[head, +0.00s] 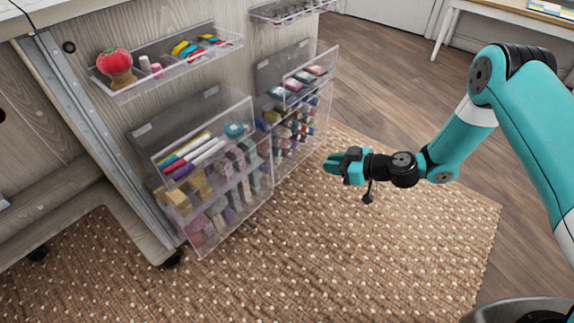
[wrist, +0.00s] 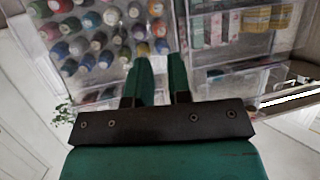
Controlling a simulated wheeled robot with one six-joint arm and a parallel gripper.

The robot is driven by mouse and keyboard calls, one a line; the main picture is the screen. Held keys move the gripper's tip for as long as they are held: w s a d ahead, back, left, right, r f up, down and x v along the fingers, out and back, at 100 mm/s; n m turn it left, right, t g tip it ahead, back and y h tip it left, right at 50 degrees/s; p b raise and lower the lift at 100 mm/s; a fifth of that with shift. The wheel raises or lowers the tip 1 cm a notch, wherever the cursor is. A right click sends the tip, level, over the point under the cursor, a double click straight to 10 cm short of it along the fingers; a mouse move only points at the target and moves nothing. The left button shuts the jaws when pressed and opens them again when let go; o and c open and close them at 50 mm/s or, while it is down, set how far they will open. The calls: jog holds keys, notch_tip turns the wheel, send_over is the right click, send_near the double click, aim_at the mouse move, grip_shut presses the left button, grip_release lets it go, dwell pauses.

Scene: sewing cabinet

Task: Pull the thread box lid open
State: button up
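The thread box (head: 301,131) is a clear box on the cabinet's side panel, the right one of two low boxes, with rows of colored spools. Its clear front is see-through, and I cannot tell the lid's edges apart from the box walls. The spools (wrist: 108,38) fill the upper left of the wrist view. My gripper (head: 328,164) is to the right of the box, apart from it, pointing toward the cabinet. In the wrist view its two green fingers (wrist: 160,58) stand apart with an empty gap between them.
A second clear box (head: 208,178) with pens and folded fabric is left of the thread box. Clear trays hang above, one (head: 170,62) with a red pincushion (head: 117,66). A woven rug (head: 330,245) covers the floor. A white table (head: 510,12) stands at the back right.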

aim_at(287, 166)
jog(key=b+x, duration=0.6)
jog(key=x, duration=0.9)
jog(key=shift+f+b, duration=0.15)
jog(key=shift+b, duration=0.15)
grip_shut()
